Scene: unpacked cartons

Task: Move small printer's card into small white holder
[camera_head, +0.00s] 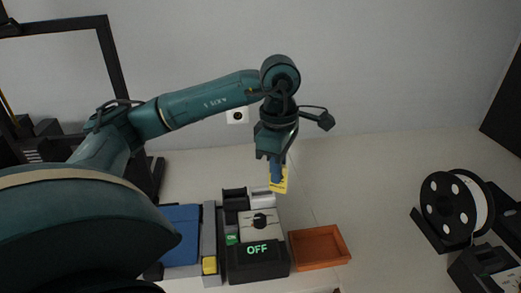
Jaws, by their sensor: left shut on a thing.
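My left gripper (277,176) points down above the back of the equipment group and is shut on a yellow card (284,186). The card hangs tilted at the fingertips, and the fingers cover part of it. A small pale block (260,192) stands just below and left of the card, beside a black slotted part (235,198). It may be the small white holder, but it is too small to tell. The card looks close to it; I cannot tell whether they touch. My right gripper is not in view.
A black unit (258,264) with a green "OFF" display stands below, with a white panel and black knob (260,222) behind it. An empty orange-brown tray (320,247) lies to its right. A blue box (182,235) is at left. A filament spool (456,206) stands far right.

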